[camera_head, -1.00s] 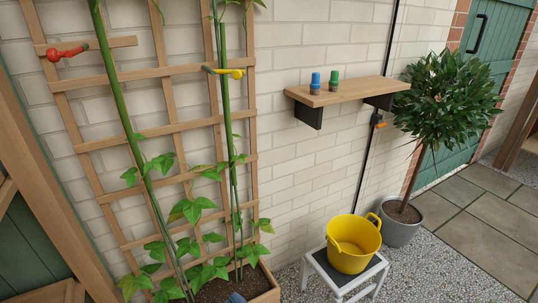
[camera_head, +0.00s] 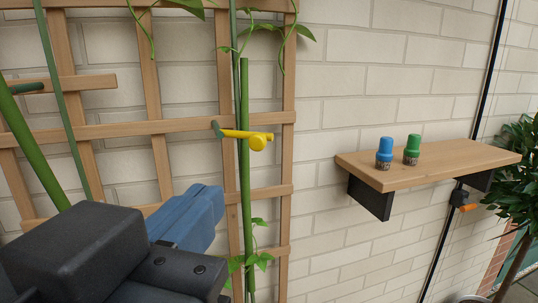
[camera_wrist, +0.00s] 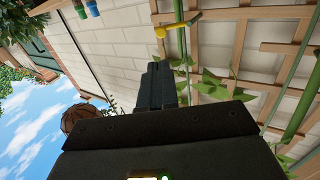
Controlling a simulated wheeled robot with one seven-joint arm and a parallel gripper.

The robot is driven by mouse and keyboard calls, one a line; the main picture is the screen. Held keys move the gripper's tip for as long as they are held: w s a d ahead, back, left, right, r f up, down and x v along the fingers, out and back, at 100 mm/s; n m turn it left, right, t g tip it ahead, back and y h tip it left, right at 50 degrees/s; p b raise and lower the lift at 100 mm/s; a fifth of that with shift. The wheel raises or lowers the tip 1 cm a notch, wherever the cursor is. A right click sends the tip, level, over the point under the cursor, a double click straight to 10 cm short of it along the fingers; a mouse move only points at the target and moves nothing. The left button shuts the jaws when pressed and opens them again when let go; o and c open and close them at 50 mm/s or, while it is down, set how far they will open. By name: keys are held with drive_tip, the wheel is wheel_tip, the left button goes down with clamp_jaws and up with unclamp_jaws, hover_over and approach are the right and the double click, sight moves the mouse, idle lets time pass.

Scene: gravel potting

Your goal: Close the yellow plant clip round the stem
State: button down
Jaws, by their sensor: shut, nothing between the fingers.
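The yellow plant clip (camera_head: 250,138) sits at the green stem (camera_head: 245,200), in front of a trellis crossbar. It has a round yellow knob on the right and a dark green tip on the left; I cannot tell how far its jaws stand apart. My gripper (camera_head: 207,212) is shut and empty, below and left of the clip and apart from it. In the wrist view, the dark fingers (camera_wrist: 163,80) point up toward the clip (camera_wrist: 161,31), which shows beyond them beside the stem (camera_wrist: 179,40).
The wooden trellis (camera_head: 150,128) stands against the pale brick wall. A thick green stem (camera_head: 32,150) leans at the left. A wooden shelf (camera_head: 440,168) at the right carries a blue bottle (camera_head: 384,154) and a green bottle (camera_head: 412,150). The wall between trellis and shelf is bare.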

sight(258, 144)
drive_tip(key=p+x, duration=0.2)
drive_tip(key=x, duration=1.1)
drive_tip(key=shift+w+d+r, duration=0.1)
drive_tip(key=shift+w, duration=0.3)
drive_tip(key=shift+w+d, duration=0.1)
